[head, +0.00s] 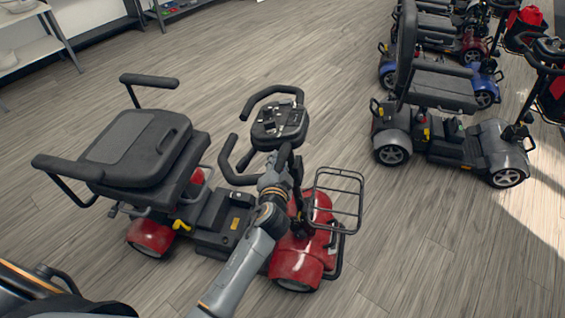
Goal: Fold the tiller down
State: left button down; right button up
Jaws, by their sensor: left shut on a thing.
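A red mobility scooter (293,262) stands on the floor in the middle, its seat (130,150) to the left and its front basket (342,200) to the right. Its tiller (279,124) stands raised over the front end, with a dark console and black looped handlebars on top. The seat's backrest lies folded down on the cushion. My left gripper (276,172) is shut on the tiller just below the console; its fingertips are partly hidden by the gripper body and the tiller. My right gripper is not in view.
A grey scooter (455,148) stands to the right with more scooters in a row behind it. Shelving (35,45) stands along the wall at the upper left. Wooden floor (420,240) is clear to the right and behind the red scooter.

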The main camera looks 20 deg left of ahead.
pick_arm(q)
jog(key=a+f+n+b, duration=0.1)
jog(key=a+f, duration=0.3)
jog(key=a, duration=0.5)
jog(key=s+a+f+n+h+b, duration=0.1)
jog(key=a+f, duration=0.3)
jog(key=a, duration=0.5)
jog(key=a+f+n+h+b, duration=0.1)
jog(key=a+f, duration=0.3)
jog(key=a, duration=0.5)
jog(key=shift+s+a+n, duration=0.4)
jog(key=shift+n, duration=0.5)
jog(key=c, duration=1)
grip_release()
jog(key=shift+d, duration=0.1)
jog(key=shift+c, duration=0.2)
jog(key=shift+f, duration=0.1)
jog(key=shift+s, duration=0.1)
jog(key=a+v, duration=0.1)
jog(key=v, duration=1)
jog(key=shift+s+d+r, duration=0.3)
jog(key=shift+s+d, duration=0.05)
jog(key=shift+s, duration=0.05)
